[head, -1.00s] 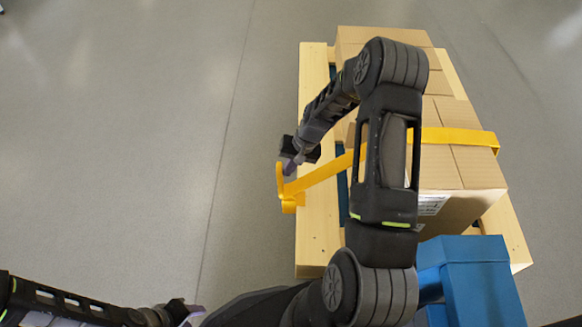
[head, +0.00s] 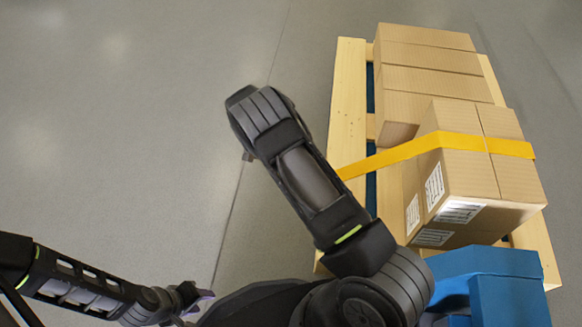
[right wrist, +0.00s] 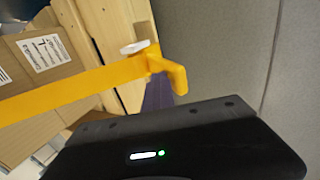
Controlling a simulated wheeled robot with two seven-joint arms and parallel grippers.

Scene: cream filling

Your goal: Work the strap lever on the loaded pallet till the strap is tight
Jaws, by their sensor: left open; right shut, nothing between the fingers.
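The yellow strap (head: 460,142) crosses the cartons on the wooden pallet (head: 348,105) and passes behind my right arm in the head view. In the right wrist view the strap (right wrist: 75,90) runs to the yellow strap lever (right wrist: 170,72), which stands at the pallet's side. A purple finger of my right gripper (right wrist: 157,94) shows right by the lever, partly hidden by the dark wrist housing; whether it touches cannot be told. The right gripper is shut and empty. The lever is hidden in the head view. My left gripper (head: 205,296) is open and empty at the lower left, far from the pallet.
Brown cartons (head: 430,75) are stacked on the pallet; the nearest carton (head: 465,190) carries white labels. Blue boxes (head: 490,285) stand at the near end, lower right. Grey floor (head: 120,130) left of the pallet is clear.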

